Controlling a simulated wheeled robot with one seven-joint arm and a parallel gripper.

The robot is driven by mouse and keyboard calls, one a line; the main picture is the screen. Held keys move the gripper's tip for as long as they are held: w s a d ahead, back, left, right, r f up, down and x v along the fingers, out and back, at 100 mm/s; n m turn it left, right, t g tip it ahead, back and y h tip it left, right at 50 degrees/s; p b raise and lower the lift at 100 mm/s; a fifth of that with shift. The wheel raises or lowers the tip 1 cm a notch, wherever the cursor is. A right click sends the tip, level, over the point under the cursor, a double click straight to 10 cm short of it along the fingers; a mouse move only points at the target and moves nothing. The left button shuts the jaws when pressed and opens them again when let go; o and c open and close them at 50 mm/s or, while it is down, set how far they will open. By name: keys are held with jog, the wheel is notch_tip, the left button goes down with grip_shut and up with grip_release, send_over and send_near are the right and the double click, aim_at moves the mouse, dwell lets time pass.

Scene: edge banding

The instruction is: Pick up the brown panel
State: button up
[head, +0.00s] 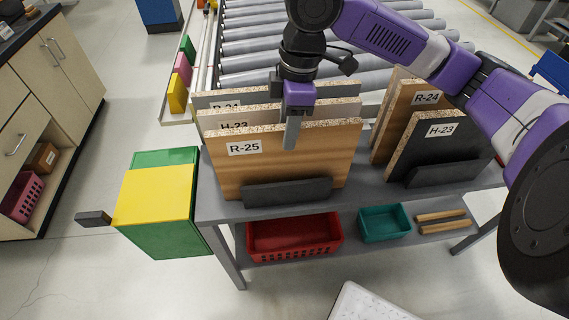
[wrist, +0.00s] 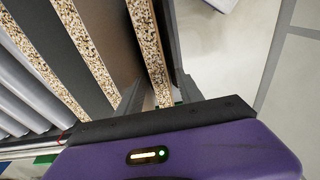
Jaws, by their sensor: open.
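The brown wood-grain panel labelled R-25 (head: 300,165) stands upright at the front left of the grey rack table, its lower edge behind a dark holder. Its speckled chipboard top edge also shows in the wrist view (wrist: 148,45). My gripper (head: 292,128) is open above and at this panel's top edge. One grey finger hangs down in front of the panel's face; the other finger is hidden behind it in the head view. In the wrist view the panel's edge runs between the dark fingers. I cannot tell whether either finger touches it.
Panels labelled H-23 (head: 232,124) and R-24 (head: 225,100) stand close behind. Another brown R-24 panel (head: 420,97) and a dark H-23 panel (head: 437,140) stand at the right. A red basket (head: 295,237) and teal bin (head: 384,223) sit on the lower shelf. A roller conveyor (head: 250,47) lies behind.

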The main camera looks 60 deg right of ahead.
aim_at(285, 164)
jog(key=shift+w+a+f, duration=0.1)
jog(key=shift+f, duration=1.3)
jog(key=shift+w+a+f, duration=0.1)
jog(key=shift+f, duration=1.25)
grip_shut()
jog(key=shift+r, duration=0.1)
